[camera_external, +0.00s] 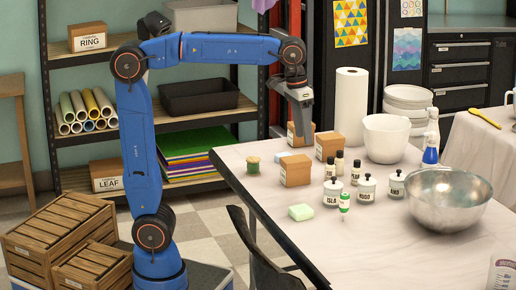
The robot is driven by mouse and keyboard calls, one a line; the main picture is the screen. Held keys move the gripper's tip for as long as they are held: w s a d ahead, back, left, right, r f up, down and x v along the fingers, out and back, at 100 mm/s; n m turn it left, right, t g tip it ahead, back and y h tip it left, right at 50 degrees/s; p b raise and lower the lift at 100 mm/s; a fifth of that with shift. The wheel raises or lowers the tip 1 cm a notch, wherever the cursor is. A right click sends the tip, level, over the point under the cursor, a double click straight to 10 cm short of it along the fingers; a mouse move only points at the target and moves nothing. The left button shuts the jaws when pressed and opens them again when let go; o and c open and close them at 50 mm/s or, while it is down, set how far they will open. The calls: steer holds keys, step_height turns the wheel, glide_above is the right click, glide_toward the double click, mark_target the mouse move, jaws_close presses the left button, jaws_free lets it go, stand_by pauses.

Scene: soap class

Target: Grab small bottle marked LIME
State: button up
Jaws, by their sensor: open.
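A small bottle with a green cap and green-and-white label (344,203) stands upright near the front of the cloth-covered table. Its lettering is too small to read, so I cannot tell if it says LIME. Two other small bottles with dark caps, one behind (339,164) and one to its right (355,173), stand farther back; their labels are not readable either. My gripper (302,124) points down over the table's far left part, up and left of the small bottles and apart from them. It is open, with nothing seen between its fingers.
White lidded jars (332,193) crowd the small bottles. A steel bowl (448,212) stands right, a white bowl (386,138) and a paper roll (347,105) behind. The table's front is mostly clear.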

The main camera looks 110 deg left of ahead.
steer(key=w+a+r+n+g, duration=0.15)
steer(key=w+a, duration=0.25)
steer(key=a, duration=0.4)
steer(key=w+a+n, duration=0.3)
steer(key=w+a, duration=0.1)
steer(key=a, duration=0.5)
glide_toward(339, 156)
steer(key=shift+h, duration=0.3)
steer(key=f, duration=0.3)
steer(key=a+f, duration=0.1)
steer(key=f, duration=0.3)
steer(key=shift+w+a, duration=0.15)
steer(key=shift+w, duration=0.05)
steer(key=shift+s+f, duration=0.15)
steer(key=shift+f, duration=1.15)
steer(key=shift+s+f, duration=0.2)
steer(key=shift+f, duration=1.1)
steer(key=c, duration=1.1)
